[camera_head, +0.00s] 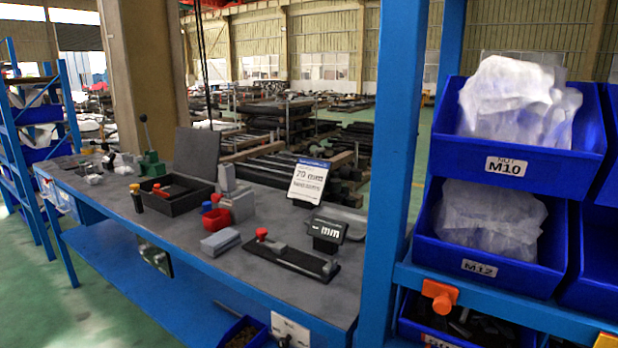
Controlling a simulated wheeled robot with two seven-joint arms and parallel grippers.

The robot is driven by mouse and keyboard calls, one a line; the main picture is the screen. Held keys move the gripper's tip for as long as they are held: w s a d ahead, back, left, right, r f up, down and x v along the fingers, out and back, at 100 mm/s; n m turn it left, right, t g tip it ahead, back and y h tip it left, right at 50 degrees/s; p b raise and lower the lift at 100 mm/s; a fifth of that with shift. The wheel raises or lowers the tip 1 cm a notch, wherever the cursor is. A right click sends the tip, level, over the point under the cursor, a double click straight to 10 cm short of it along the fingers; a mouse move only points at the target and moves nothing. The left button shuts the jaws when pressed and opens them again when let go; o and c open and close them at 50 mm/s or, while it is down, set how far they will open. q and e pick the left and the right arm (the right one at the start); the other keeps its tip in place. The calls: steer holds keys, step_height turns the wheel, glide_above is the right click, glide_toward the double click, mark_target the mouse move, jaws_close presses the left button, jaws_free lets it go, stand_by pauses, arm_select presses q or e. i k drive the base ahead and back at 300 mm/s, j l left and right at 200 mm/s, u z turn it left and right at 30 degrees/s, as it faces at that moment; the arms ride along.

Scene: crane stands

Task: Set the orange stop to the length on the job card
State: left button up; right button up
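The job card (308,182) stands upright on a dark holder on the workbench. Its large print looks like 70 or 79 mm; the last digit is unclear. In front of it a dark display (328,231) reads "-- mm". Beside the display lies a black rail (296,261) with a grey block on it. A red-orange knob (262,234) stands at the rail's left end; it appears to be the stop, but I cannot tell for sure. Neither of my grippers is in view.
A grey block (220,242) and a red cup (216,219) sit left of the rail. A black tray (176,195) is farther left. A blue post (394,160) and blue bins (520,145) stand at right. An orange piece (440,293) is on the shelf beam.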

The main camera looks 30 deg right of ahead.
mark_target(157, 191)
steer(key=i+j+z, duration=0.35)
steer(key=i+j, duration=0.15)
steer(key=i+j+z, duration=0.35)
steer(key=i+j, duration=0.15)
steer(key=j, duration=0.15)
steer(key=i+j+z, duration=0.4)
steer(key=j, duration=0.35)
steer(key=i+j+z, duration=0.15)
steer(key=j, duration=0.25)
